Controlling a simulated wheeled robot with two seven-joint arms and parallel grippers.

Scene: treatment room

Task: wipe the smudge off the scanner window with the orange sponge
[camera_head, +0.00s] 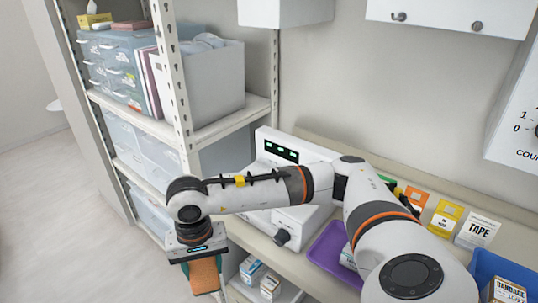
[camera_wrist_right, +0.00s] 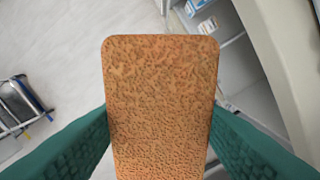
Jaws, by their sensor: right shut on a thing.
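My right gripper (camera_head: 203,268) hangs at the lower left of the head view, out in front of the shelving and bench edge. It is shut on the orange sponge (camera_head: 205,278). In the right wrist view the sponge (camera_wrist_right: 160,90) stands long and speckled between the green finger pads, its far end sticking out free. A white machine (camera_head: 268,135) with a dark panel of green displays sits on the bench, partly hidden behind my right arm. I cannot make out a scanner window or a smudge. My left gripper is out of view.
Small boxes (camera_head: 252,270) sit on a shelf below. Metal shelving (camera_head: 170,80) stands left. Open floor (camera_head: 60,220) lies at far left.

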